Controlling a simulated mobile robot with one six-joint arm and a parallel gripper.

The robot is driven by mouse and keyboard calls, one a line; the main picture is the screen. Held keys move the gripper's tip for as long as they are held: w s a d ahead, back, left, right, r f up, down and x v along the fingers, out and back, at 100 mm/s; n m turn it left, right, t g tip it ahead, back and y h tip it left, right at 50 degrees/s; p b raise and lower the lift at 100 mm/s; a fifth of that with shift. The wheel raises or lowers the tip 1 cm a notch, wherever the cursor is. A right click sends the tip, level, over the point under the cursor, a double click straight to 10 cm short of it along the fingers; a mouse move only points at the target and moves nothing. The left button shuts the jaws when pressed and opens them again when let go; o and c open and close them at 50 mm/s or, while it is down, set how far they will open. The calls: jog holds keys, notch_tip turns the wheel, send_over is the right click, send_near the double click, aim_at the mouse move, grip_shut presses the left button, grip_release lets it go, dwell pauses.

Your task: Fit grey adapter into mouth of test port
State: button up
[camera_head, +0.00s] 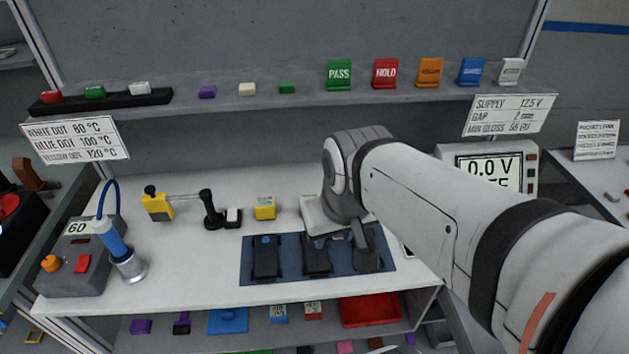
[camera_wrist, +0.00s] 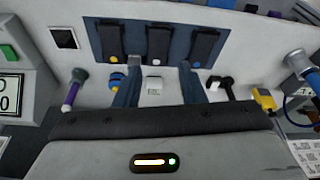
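My gripper (camera_wrist: 160,66) is open in the wrist view, its two blue-grey fingers apart with nothing clearly held between them. A small light-grey block (camera_wrist: 155,85) shows between the fingers in the picture. It may be the grey adapter, but I cannot tell for sure, nor whether the fingers are level with it. A dark square in a pale frame (camera_wrist: 64,38) lies flat at the upper left and may be the test port. In the head view my gripper (camera_head: 341,238) hangs over the bench near the blue mat, and my wrist hides the block.
Several black modules stand on the blue mat (camera_head: 285,272). A yellow block (camera_head: 265,208), a black stand (camera_head: 210,212) and a grey 60 station (camera_head: 80,258) are to the left. A meter (camera_head: 490,170) reads 0.0 V. A purple-handled tool (camera_wrist: 70,95) stands nearby.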

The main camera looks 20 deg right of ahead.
jog(key=shift+o, duration=0.5)
jog(key=shift+s, duration=0.1)
jog(key=shift+o, duration=0.9)
jog(key=shift+w, duration=0.3)
jog(key=shift+o, duration=0.9)
jog(key=w+d+f+m+g+b, duration=0.1)
jog(key=w+f, duration=0.3)
jog(key=w, duration=0.4)
jog(key=shift+d+g+b, duration=0.3)
jog(key=shift+d+b, duration=0.25)
jog(key=shift+d, duration=0.3)
jog(key=shift+m+g, duration=0.6)
jog(key=shift+g, duration=0.2)
jog(key=w+d+f, duration=0.2)
jog(key=w+d+f+b, duration=0.1)
jog(key=w+f, duration=0.2)
jog(key=w+d+f, duration=0.2)
jog(key=w+f, duration=0.1)
jog(key=shift+w+d+b, duration=0.1)
jog(key=shift+d+b, duration=0.2)
jog(key=shift+w+d+f, duration=0.2)
jog(key=shift+d+f, duration=0.05)
jog(key=shift+f, duration=0.3)
jog(key=shift+a+f+p, duration=0.15)
jog(key=shift+f+p, duration=0.4)
jog(key=shift+f, duration=3.05)
